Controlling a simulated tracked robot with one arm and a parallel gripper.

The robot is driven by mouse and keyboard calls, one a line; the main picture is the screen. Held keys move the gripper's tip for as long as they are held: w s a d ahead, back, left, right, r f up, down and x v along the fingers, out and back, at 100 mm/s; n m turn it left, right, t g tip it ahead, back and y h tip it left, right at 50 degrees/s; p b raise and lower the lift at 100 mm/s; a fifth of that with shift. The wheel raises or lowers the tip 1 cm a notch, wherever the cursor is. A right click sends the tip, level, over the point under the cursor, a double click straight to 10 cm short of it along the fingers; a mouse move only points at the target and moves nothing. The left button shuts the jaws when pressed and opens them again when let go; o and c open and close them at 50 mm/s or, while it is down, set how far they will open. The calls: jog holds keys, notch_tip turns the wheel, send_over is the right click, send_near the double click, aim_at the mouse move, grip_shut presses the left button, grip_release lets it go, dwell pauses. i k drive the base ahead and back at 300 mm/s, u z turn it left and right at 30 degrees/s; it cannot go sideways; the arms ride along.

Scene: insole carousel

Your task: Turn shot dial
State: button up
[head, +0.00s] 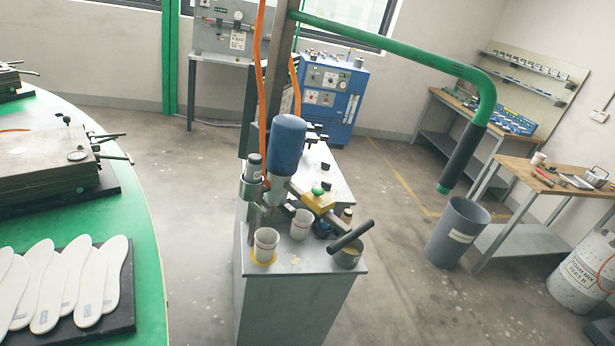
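No dial can be read as the shot dial from here. A grey pedestal (297,313) in the middle carries a dispensing unit with a blue cylinder (286,145). On its right side is a yellow block (318,202) with a small green knob (318,190). A blue cabinet (332,92) behind has a panel with small round dials (316,75); their markings are too small to read. A grey wall panel (224,32) at the back also has small round fittings. My gripper does not show in the view.
White cups (265,246) and a pot with a dark handle (349,258) stand on the pedestal. A green carousel table (145,235) with white insoles (90,285) is at left. A green pipe (400,42) arches overhead; a grey bin (457,237) stands right. Floor between is clear.

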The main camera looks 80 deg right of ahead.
aim_at(327, 186)
jog(key=z, duration=2.15)
jog(key=k, duration=0.85)
jog(key=z, duration=0.05)
jog(key=i, duration=0.85)
jog(key=u, duration=0.1)
